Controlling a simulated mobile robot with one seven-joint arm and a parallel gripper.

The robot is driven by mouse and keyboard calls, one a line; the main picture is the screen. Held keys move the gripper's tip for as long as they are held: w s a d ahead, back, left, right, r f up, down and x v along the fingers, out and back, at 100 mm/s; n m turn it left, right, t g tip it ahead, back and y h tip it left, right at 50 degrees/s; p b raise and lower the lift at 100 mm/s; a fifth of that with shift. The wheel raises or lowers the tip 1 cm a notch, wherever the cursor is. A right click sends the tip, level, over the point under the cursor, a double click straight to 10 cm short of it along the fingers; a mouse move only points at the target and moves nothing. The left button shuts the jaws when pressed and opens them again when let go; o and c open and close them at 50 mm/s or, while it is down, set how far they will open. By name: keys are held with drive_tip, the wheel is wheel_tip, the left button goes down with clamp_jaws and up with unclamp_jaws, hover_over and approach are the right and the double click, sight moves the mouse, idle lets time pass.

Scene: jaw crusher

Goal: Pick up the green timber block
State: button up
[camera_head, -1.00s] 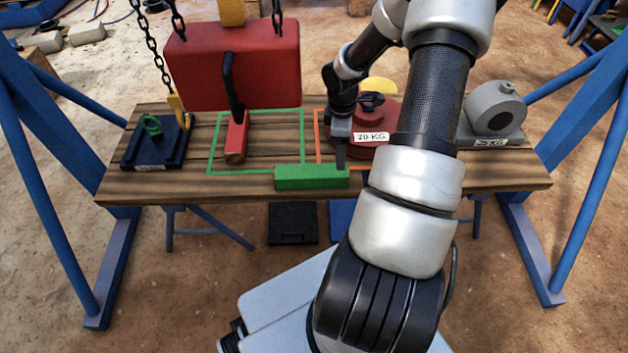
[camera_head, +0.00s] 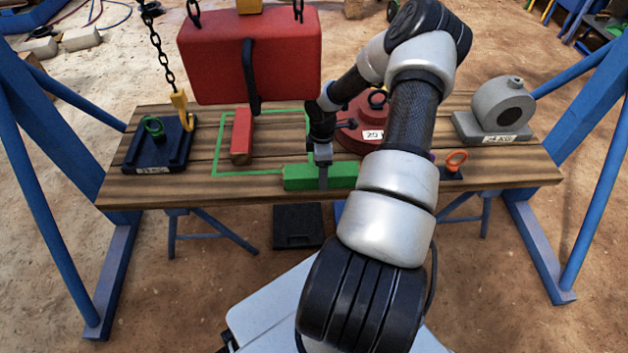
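The green timber block (camera_head: 342,176) lies lengthwise along the front edge of the wooden table. My gripper (camera_head: 323,178) points down at the block, left of its middle. One finger shows in front of the block's near face. The other finger is hidden, so I cannot tell whether the fingers press on the block. The block appears to rest on the table.
A red box (camera_head: 250,60) hangs on chains above the table (camera_head: 150,190). A red block (camera_head: 242,137) lies inside a green outline. A dark weight (camera_head: 160,150) stands left; a red weight (camera_head: 362,128) and a grey weight (camera_head: 495,108) stand right.

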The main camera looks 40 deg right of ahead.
drive_tip(key=shift+f, duration=0.35)
drive_tip(key=c, duration=1.3)
drive_tip(key=shift+c, duration=1)
drive_tip(key=shift+r, duration=0.1)
drive_tip(key=shift+r, duration=0.15)
